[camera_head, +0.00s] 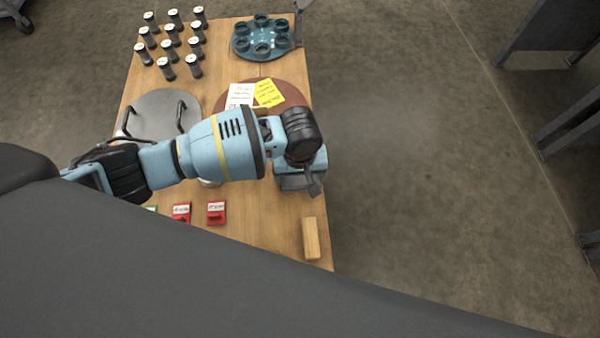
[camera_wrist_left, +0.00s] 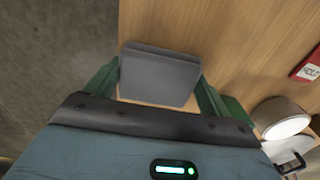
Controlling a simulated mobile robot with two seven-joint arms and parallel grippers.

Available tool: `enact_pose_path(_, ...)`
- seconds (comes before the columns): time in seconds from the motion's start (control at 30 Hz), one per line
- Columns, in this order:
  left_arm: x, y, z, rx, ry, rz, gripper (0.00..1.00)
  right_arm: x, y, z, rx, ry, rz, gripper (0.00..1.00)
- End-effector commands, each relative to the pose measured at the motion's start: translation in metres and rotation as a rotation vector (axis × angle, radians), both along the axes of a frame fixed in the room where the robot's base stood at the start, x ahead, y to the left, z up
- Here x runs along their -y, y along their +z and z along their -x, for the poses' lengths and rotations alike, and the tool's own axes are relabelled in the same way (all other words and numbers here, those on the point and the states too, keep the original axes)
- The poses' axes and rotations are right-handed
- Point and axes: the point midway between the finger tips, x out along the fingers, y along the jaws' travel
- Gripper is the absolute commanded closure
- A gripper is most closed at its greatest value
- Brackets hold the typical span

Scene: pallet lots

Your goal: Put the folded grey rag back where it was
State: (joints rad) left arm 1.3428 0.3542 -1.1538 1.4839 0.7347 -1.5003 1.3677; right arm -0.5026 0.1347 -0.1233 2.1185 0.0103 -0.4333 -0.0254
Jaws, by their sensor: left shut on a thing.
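The folded grey rag (camera_wrist_left: 160,78) is a flat, dark grey square between the two green fingers of my left gripper (camera_wrist_left: 157,92) in the left wrist view. The fingers are shut on its two sides. In the head view my left gripper (camera_head: 302,182) points down at the table's right edge, and the arm and hand hide most of the rag. I cannot tell whether the rag touches the wood or is just above it. My right gripper is not in view.
The wooden table (camera_head: 262,222) also holds a wooden block (camera_head: 311,239), red labelled pieces (camera_head: 216,213), a brown round mat with notes (camera_head: 268,93), a grey disc (camera_head: 160,110), a teal tray (camera_head: 240,50) and several dark cylinders (camera_head: 171,33). Floor lies open to the right.

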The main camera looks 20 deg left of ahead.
Motion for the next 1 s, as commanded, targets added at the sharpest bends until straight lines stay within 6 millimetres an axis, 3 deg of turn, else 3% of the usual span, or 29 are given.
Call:
enact_pose_path(0.07, 0.000, -0.002, 0.000, -0.001, 0.001, 0.000, 0.40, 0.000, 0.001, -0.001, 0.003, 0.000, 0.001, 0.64)
enact_pose_path(0.1, 0.000, -0.002, 0.000, 0.000, 0.000, 0.001, 0.14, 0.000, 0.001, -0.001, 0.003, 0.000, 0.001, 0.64)
enact_pose_path(0.2, 0.000, -0.002, 0.000, 0.000, 0.000, 0.000, 0.00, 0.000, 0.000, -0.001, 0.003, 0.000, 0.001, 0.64)
enact_pose_path(0.57, 0.000, 0.006, 0.000, -0.001, -0.001, 0.000, 0.00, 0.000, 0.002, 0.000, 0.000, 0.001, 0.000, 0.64)
enact_pose_path(1.0, 0.001, 0.089, 0.000, 0.003, -0.001, 0.002, 0.00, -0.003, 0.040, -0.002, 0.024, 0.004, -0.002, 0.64)
